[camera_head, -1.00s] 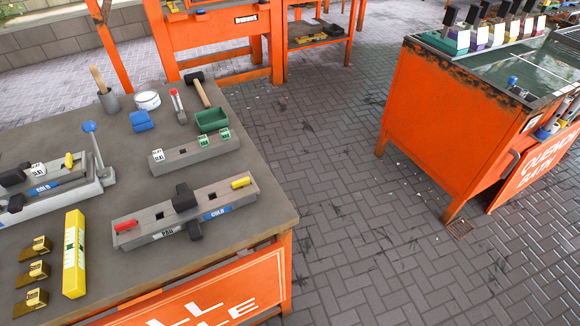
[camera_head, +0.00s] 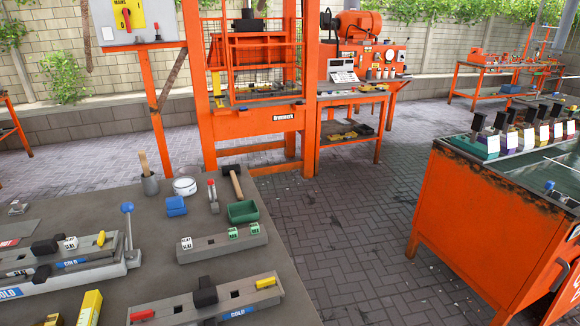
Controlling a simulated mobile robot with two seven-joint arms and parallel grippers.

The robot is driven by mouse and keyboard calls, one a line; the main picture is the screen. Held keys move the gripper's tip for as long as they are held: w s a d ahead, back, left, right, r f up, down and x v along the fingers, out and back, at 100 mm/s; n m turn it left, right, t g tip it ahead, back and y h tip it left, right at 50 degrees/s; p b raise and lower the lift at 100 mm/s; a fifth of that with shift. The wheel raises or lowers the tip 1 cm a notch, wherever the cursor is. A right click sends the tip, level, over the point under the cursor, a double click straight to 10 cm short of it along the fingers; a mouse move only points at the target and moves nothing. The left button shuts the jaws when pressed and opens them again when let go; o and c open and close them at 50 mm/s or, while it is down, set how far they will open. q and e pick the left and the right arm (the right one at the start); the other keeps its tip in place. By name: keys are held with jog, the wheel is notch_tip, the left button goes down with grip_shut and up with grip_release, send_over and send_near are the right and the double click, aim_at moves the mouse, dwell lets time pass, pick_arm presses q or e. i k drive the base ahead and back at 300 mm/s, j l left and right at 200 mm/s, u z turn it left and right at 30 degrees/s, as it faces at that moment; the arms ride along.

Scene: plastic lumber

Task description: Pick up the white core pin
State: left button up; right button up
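I cannot make out a white core pin in this view. Two grey moulds lie on the grey bench. The nearer mould (camera_head: 170,309) has a black clamp across it, a yellow pin (camera_head: 266,282) at its right end and a red pin (camera_head: 142,315) at its left end. The mould at the left (camera_head: 60,272) has another yellow pin (camera_head: 101,238) and a blue-knobbed lever (camera_head: 128,228) beside it. Neither of my grippers is in view.
A grey block with white and green labelled cubes (camera_head: 222,247), a green tray (camera_head: 242,211), a hammer (camera_head: 234,182), a white tin (camera_head: 185,186) and a blue block (camera_head: 175,206) sit on the bench. An orange press (camera_head: 255,125) stands behind. Paved floor separates the bench from an orange bath (camera_head: 470,215).

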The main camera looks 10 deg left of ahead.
aim_at(71, 243)
jog(key=u, duration=1.75)
